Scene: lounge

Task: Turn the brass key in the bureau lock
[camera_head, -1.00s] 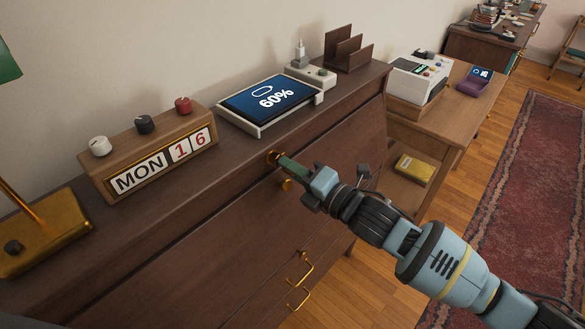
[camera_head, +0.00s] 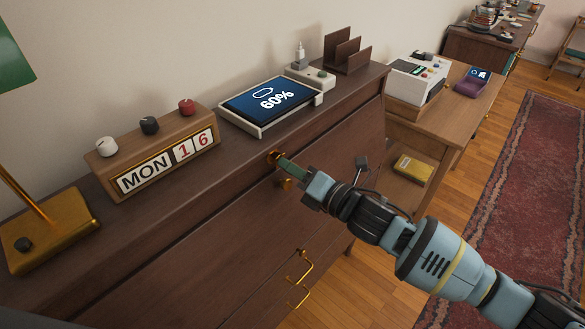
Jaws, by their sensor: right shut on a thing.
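The brown wooden bureau (camera_head: 215,235) fills the left and middle of the head view. The brass key (camera_head: 274,157) shows as a small gold part at the lock near the top of the bureau's front. My right gripper (camera_head: 288,166) reaches in from the right with its fingers shut on the key, and they hide most of it. How far the key is turned cannot be told. A round brass knob (camera_head: 285,184) sits just below the fingertips. My left gripper is not in view.
On the bureau top stand a gold-based lamp (camera_head: 50,225), a calendar block (camera_head: 157,160), a tablet in a tray (camera_head: 268,103) and a dark letter rack (camera_head: 347,57). Brass drawer handles (camera_head: 302,267) stick out below my right gripper. A side table (camera_head: 447,115) stands behind my right arm.

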